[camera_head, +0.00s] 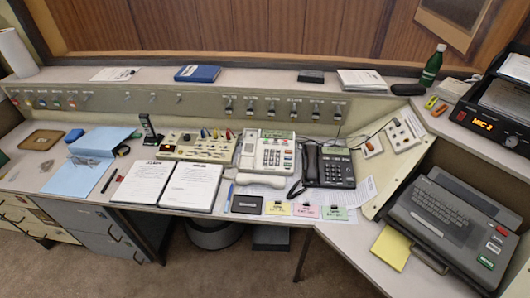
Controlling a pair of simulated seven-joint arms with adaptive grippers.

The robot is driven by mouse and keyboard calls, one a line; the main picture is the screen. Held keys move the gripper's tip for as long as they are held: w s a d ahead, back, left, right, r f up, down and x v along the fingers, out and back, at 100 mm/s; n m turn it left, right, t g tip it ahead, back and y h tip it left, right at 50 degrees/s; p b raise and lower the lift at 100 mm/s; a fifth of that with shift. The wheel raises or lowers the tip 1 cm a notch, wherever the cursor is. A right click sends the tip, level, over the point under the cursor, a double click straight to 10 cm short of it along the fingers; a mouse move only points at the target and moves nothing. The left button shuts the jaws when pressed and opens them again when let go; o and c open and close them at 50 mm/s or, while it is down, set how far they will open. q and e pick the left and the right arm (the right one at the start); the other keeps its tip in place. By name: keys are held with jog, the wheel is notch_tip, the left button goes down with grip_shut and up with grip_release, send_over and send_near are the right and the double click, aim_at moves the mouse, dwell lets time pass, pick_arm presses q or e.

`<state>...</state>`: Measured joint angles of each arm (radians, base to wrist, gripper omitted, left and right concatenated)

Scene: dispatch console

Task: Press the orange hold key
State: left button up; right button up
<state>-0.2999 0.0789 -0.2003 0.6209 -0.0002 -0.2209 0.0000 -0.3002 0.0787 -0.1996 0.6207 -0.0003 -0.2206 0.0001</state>
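I cannot make out a key that is clearly orange and marked hold; key labels are too small to read. A white desk phone (268,151) with a keypad and small coloured keys stands mid-desk. A black desk phone (335,168) with a grey display stands just right of it, its handset on its left side. A beige switch box (198,146) with small coloured levers stands left of the white phone. Neither of my grippers is in view.
Two open binder pages (190,186) lie in front of the switch box. Coloured note cards (306,210) line the front edge. A grey keyboard machine (445,220) with red and green keys fills the right side. A green bottle (432,66) stands on the back ledge.

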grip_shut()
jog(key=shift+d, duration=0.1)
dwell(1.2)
